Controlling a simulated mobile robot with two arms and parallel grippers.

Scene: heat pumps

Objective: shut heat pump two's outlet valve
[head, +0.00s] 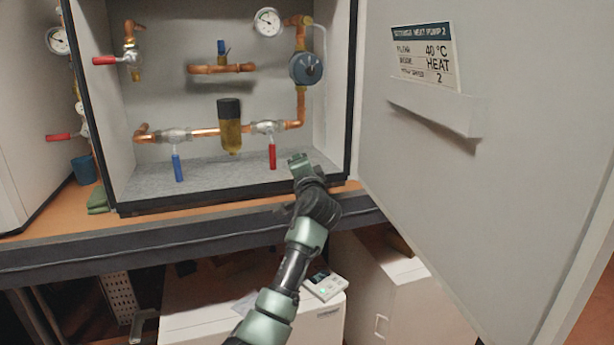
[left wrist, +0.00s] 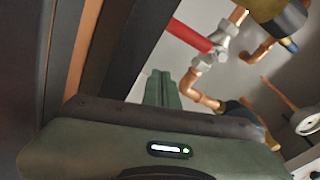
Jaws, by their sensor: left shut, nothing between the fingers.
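The open cabinet holds copper piping, and the card (head: 425,57) on its door reads heat pump 2. On the lower pipe, a valve with a red lever (head: 272,156) sits at the right and one with a blue lever (head: 178,167) at the left. Both levers hang down, across the pipe. Another red lever (head: 104,61) lies level at the upper left. No outlet label is readable. My left gripper (head: 298,160) is shut and empty, just right of the lower red lever and apart from it. In the left wrist view, its fingers (left wrist: 163,90) are below a red lever (left wrist: 190,34). My right gripper is out of view.
A yellow filter bowl (head: 230,135) hangs between the lower valves. A blue pump (head: 305,68) and a gauge (head: 267,22) are above at the right. The open door (head: 500,160) bounds the right side. The cabinet's front sill (head: 230,199) runs below.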

